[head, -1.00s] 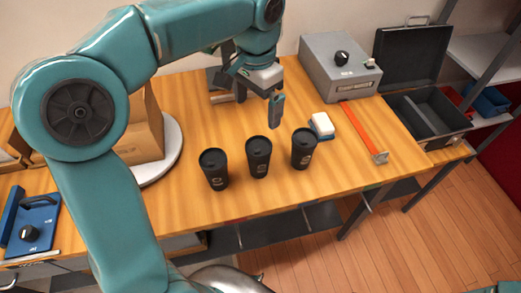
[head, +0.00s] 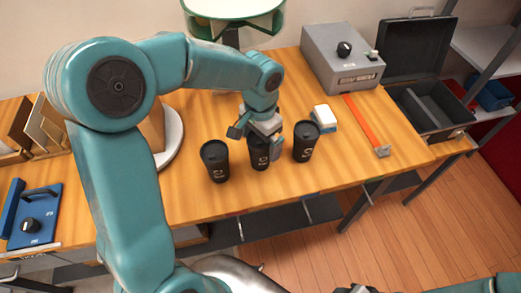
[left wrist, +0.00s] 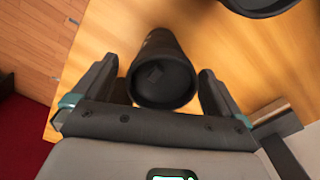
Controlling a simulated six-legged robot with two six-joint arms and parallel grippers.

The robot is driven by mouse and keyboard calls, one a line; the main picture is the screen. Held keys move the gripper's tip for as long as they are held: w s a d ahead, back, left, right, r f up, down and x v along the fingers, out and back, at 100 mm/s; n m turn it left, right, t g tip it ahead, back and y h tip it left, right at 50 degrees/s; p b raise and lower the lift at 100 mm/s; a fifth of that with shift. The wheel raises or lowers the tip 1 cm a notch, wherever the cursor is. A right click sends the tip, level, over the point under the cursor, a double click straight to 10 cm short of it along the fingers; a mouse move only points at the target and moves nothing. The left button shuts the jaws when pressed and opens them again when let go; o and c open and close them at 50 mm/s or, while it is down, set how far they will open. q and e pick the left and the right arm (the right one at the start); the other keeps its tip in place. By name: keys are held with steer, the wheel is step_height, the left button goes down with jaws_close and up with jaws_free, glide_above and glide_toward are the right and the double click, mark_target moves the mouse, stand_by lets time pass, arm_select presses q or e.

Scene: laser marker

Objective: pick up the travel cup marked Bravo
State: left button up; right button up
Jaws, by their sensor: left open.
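Three black travel cups stand upright in a row on the wooden table: a left cup (head: 215,162), a middle cup (head: 260,156) and a right cup (head: 305,143). Their pale marks are too small to read, so I cannot tell which is Bravo. My left gripper (head: 262,143) is open over the middle cup, partly hiding it. In the left wrist view, this cup (left wrist: 163,80) shows between the two open fingers, with no clear grip on it. Another cup (left wrist: 262,4) shows at the top edge. Part of my right arm (head: 480,286) shows at the bottom; its gripper is unclear.
A white and blue block (head: 324,118) lies behind the right cup. An orange bar (head: 364,124) lies to its right. A grey machine (head: 342,60) and an open black case (head: 425,110) stand at the back right. A blue device (head: 36,215) is at the left.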

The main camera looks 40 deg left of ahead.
arm_select(q)
steer(key=shift+a+f, duration=0.15)
steer(key=shift+f, duration=0.6)
steer(key=c, duration=0.7)
